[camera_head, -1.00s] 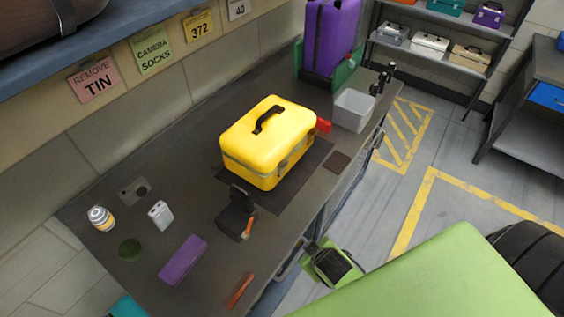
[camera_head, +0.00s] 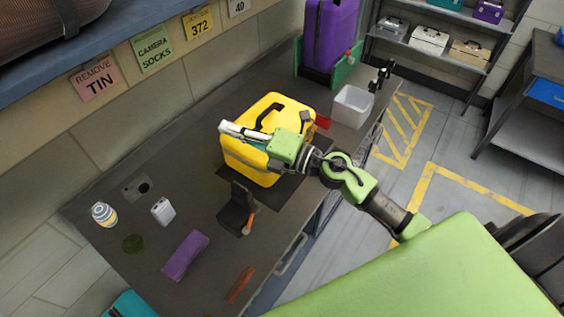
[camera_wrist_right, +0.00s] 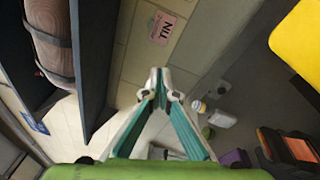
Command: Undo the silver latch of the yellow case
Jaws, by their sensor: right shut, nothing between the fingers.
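The yellow case (camera_head: 258,168) stands closed on a dark mat on the bench, its black handle (camera_head: 270,112) on top. Its yellow edge also shows at the upper right of the wrist view (camera_wrist_right: 300,45). My right gripper (camera_head: 226,128) reaches across the case from the right, over its front and lid. In the wrist view its fingertips (camera_wrist_right: 158,80) meet, with nothing between them, and the case is off to their right. The silver latch is hidden behind my right gripper and wrist in the head view. My left gripper is not in view.
A dark stand (camera_head: 236,210), a purple box (camera_head: 185,255), a white device (camera_head: 163,211) and a striped can (camera_head: 103,214) lie left of the case. A grey bin (camera_head: 352,107) and purple suitcase (camera_head: 330,40) stand beyond it. A shelf (camera_wrist_right: 88,70) overhangs the wall side.

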